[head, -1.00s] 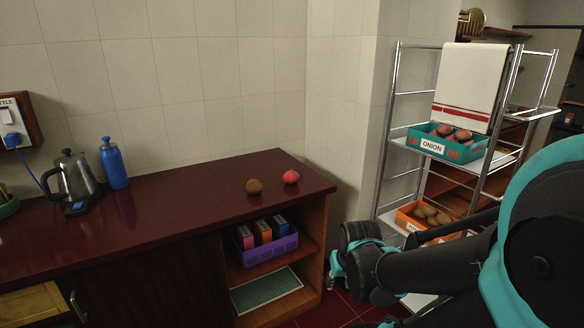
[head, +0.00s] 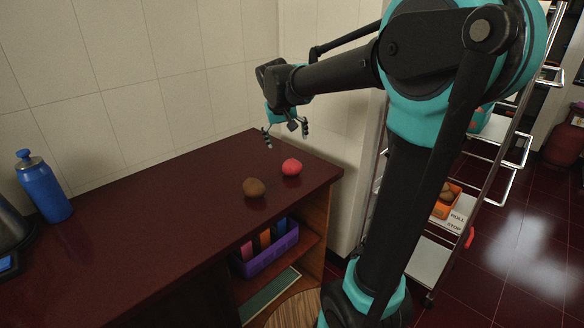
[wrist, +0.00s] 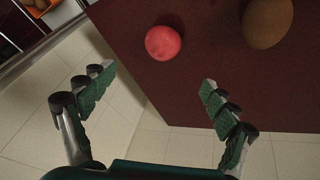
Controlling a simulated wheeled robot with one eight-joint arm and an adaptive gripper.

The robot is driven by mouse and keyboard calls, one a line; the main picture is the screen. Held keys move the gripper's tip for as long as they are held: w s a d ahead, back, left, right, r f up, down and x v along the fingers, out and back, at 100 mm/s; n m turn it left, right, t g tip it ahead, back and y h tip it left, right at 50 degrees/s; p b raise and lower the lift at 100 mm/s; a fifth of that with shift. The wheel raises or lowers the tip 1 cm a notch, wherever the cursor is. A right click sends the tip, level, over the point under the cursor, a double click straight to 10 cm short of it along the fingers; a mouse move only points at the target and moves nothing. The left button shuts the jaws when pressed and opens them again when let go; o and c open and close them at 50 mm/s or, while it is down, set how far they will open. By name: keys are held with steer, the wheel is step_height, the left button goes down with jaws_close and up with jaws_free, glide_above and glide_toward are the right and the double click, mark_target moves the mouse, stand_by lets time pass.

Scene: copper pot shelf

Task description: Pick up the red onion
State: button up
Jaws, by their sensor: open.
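The red onion (head: 291,167) is a round pinkish-red thing on the dark red countertop (head: 150,215), near its right end. A brown round vegetable (head: 254,187) lies to its left and nearer the front. My gripper (head: 286,141) is open and empty above the counter's back right corner, just behind and above the red onion. In the wrist view the red onion (wrist: 163,43) shows beyond the spread fingers of my gripper (wrist: 153,87), apart from them. The brown vegetable (wrist: 268,22) is at the upper right there.
A blue bottle (head: 43,187) stands at the counter's left beside a partly visible kettle (head: 12,235). A purple crate (head: 268,255) sits on the shelf below the counter. A metal rack with an orange box (head: 447,203) stands at right. The tiled wall (head: 170,60) is close behind the counter.

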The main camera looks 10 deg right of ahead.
mark_target(292, 165)
steer(key=x, duration=1.5)
steer(key=shift+a+f, duration=0.1)
steer(key=shift+f, duration=0.05)
steer(key=shift+c, duration=0.4)
steer(key=c, duration=1.3)
steer(key=shift+w, duration=0.1)
steer(key=shift+c, duration=0.2)
